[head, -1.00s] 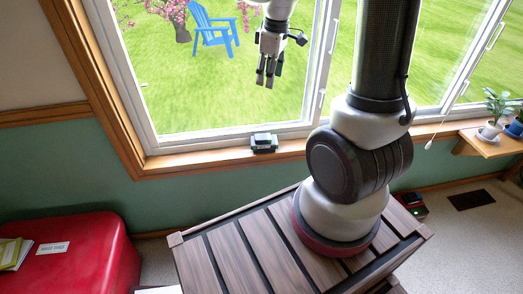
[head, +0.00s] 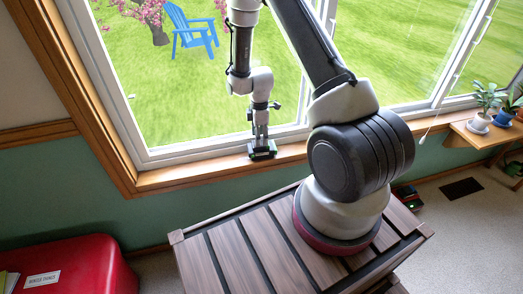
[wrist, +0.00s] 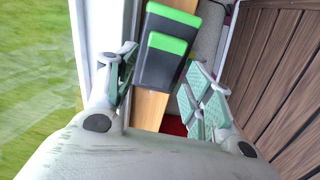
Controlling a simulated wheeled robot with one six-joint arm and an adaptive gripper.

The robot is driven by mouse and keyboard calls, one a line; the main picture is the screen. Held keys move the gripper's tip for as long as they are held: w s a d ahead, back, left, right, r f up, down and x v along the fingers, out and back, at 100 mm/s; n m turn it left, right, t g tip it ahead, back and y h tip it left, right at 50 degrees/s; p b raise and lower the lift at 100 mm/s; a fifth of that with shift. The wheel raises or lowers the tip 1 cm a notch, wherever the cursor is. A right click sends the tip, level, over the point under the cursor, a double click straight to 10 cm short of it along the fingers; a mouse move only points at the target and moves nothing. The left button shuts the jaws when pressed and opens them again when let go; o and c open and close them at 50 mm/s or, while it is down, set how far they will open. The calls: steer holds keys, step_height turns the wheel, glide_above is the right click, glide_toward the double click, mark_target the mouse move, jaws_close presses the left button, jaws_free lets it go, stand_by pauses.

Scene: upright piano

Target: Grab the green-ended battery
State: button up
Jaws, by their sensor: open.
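The green-ended battery (head: 262,151) is a dark block with bright green parts and lies on the wooden window sill. In the wrist view, the battery (wrist: 162,70) shows at the top centre, dark grey with two green areas. My gripper (head: 261,138) points down right over the battery in the head view. In the wrist view my gripper (wrist: 161,68) is open, with one finger on the left and one on the right of the battery's near part. I cannot tell whether the fingers touch it. The fingers partly hide it in the head view.
The window pane and its white frame (head: 190,152) stand close behind the wooden sill (head: 200,171). A red chest (head: 75,268) is at lower left. Potted plants (head: 480,122) stand on a shelf at right. A dark device with small lights (head: 408,198) lies on the floor.

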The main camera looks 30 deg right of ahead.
mark_target(262, 149)
step_height(262, 149, down, 4)
steer(key=shift+s+r, duration=0.1)
steer(key=shift+r, duration=0.15)
steer(key=shift+c, duration=0.4)
steer(key=c, duration=1)
steer(key=shift+c, duration=0.2)
steer(key=shift+r, duration=0.2)
